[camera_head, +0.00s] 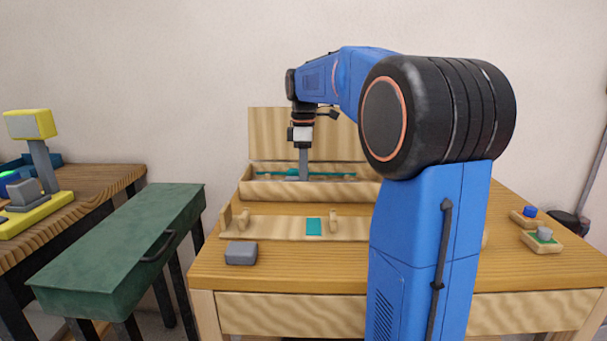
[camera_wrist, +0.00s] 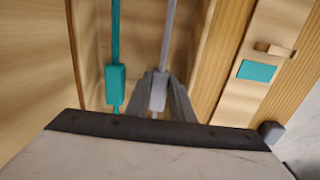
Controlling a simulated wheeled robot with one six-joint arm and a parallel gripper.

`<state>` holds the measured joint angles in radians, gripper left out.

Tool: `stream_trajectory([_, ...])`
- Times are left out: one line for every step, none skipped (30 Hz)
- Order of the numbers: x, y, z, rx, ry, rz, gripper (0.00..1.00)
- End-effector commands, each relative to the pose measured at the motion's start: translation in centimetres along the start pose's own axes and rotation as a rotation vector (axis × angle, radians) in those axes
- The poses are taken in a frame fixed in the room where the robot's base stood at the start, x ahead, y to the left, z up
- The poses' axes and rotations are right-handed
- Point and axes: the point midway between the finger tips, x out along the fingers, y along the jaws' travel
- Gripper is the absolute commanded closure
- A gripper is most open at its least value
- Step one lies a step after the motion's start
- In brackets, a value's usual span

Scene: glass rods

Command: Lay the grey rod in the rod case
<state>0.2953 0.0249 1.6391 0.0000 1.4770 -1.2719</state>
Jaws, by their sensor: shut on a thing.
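The wooden rod case (camera_head: 275,190) stands open at the back of the table, its lid (camera_head: 275,135) upright behind it. A teal rod (camera_head: 335,174) lies in the case; it and its thicker end (camera_wrist: 116,85) also show in the wrist view. My gripper (camera_head: 303,177) points straight down into the case. In the wrist view its fingers (camera_wrist: 160,100) are shut on the thick end of the grey rod (camera_wrist: 168,45). The grey rod runs roughly parallel to the teal one, beside it and apart from it. I cannot tell whether it touches the case floor.
A wooden rack (camera_head: 270,228) with upright posts and a teal patch (camera_head: 314,227) is in front of the case, empty where visible. A grey block (camera_head: 241,253) sits near the front edge. Small knobbed blocks (camera_head: 542,241) are at right. A green box (camera_head: 125,240) stands left.

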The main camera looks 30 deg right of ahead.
Motion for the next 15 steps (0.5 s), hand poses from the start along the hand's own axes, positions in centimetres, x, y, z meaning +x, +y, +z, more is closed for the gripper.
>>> stream_trajectory([0.06,0.00,0.00,0.000,0.000,0.000,1.00])
stream_trajectory([0.08,0.00,0.00,0.000,0.000,0.000,1.00])
stream_trajectory([0.10,-0.01,0.00,0.000,0.000,0.000,1.00])
stream_trajectory([0.10,0.00,0.00,0.000,0.000,0.000,0.76])
stream_trajectory([0.10,-0.01,0.00,0.000,0.000,0.000,0.69])
stream_trajectory([0.10,-0.01,0.00,0.000,0.000,0.000,0.60])
stream_trajectory([0.10,-0.01,0.00,0.000,0.000,0.000,0.57])
stream_trajectory([0.10,-0.01,0.00,0.000,0.000,0.000,0.57])
stream_trajectory([0.10,-0.01,0.00,0.000,0.000,0.000,0.57])
stream_trajectory([0.10,-0.01,0.00,0.000,0.000,0.000,0.57])
stream_trajectory([0.10,-0.01,0.00,0.000,0.000,0.000,0.57])
stream_trajectory([0.10,-0.01,0.01,0.000,0.000,0.000,0.57])
stream_trajectory([0.10,-0.01,0.00,0.000,0.000,0.000,0.57])
stream_trajectory([0.11,-0.01,0.01,0.000,0.000,-0.001,0.57])
stream_trajectory([0.08,-0.01,0.00,0.000,0.000,-0.001,0.57])
